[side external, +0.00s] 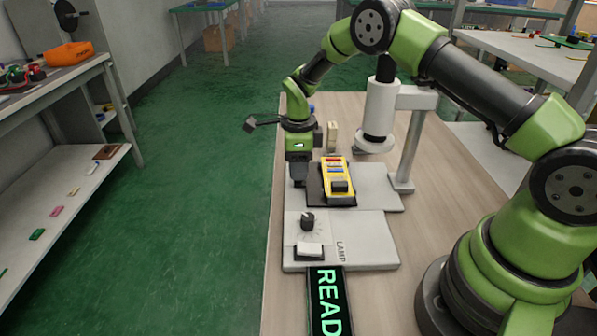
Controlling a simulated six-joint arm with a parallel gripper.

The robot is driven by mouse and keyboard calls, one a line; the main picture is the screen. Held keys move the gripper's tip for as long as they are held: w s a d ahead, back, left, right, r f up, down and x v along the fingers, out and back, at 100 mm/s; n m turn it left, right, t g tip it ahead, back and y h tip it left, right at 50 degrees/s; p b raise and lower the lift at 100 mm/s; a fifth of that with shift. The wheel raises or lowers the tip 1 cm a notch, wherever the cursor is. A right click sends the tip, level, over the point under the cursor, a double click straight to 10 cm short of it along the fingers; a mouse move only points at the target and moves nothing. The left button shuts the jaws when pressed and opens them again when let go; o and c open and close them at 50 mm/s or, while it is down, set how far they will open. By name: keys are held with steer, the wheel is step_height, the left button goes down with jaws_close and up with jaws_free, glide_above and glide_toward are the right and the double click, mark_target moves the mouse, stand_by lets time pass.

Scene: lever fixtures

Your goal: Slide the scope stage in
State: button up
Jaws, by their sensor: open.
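The scope (380,112) is a white cylinder on a grey post (405,150) over a light base plate (385,200). The scope stage (318,190) is a dark flat plate on that base, in front of the scope head and not under it. A yellow device with coloured parts (335,175) lies on the stage. My gripper (298,180) points down just left of the stage, with its fingers low and close to the stage's left edge. It is open; whether it touches the stage I cannot tell.
A lamp box (366,240) with a black knob (307,220) and a white rocker switch (310,249) sits in front of the base. A display reading "READ" (328,300) lies nearer. A small beige block (332,136) stands behind. The table's left strip is narrow.

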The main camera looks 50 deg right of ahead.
mark_target(332, 174)
steer(key=shift+f, duration=1.2)
jaws_close()
steer(key=shift+s+d, duration=2.7)
steer(key=shift+d, duration=0.05)
steer(key=shift+c, duration=0.3)
jaws_free()
steer(key=shift+o, duration=0.3)
steer(key=shift+w+a, duration=0.1)
